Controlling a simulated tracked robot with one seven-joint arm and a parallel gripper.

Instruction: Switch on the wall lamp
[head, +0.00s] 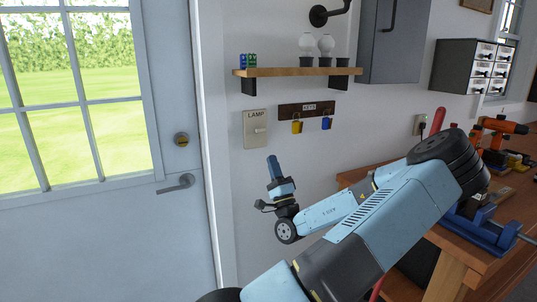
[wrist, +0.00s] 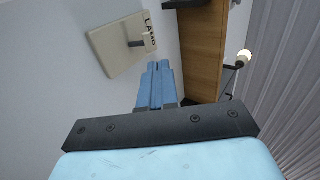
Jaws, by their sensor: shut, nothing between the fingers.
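The cream switch plate marked LAMP (head: 255,138) is on the wall, right of the door, below the shelf. Its small toggle (head: 260,130) sticks out from the plate. My gripper (head: 271,160) points upward just below and slightly right of the plate. In the wrist view, the shut, empty fingers (wrist: 157,66) are beside the plate (wrist: 104,48), near the toggle (wrist: 138,43), with a visible gap. The wall lamp's black mount (head: 318,16) is at the top of the head view. A pale bulb on a black arm (wrist: 244,56) shows in the wrist view; I cannot tell whether it is lit.
A wooden shelf (head: 300,72) with bulbs and batteries hangs above the plate. A key rack (head: 306,109) holds a yellow and a blue padlock right of it. A grey cabinet (head: 392,42) and a workbench (head: 465,225) are at the right. The wall below the plate is clear.

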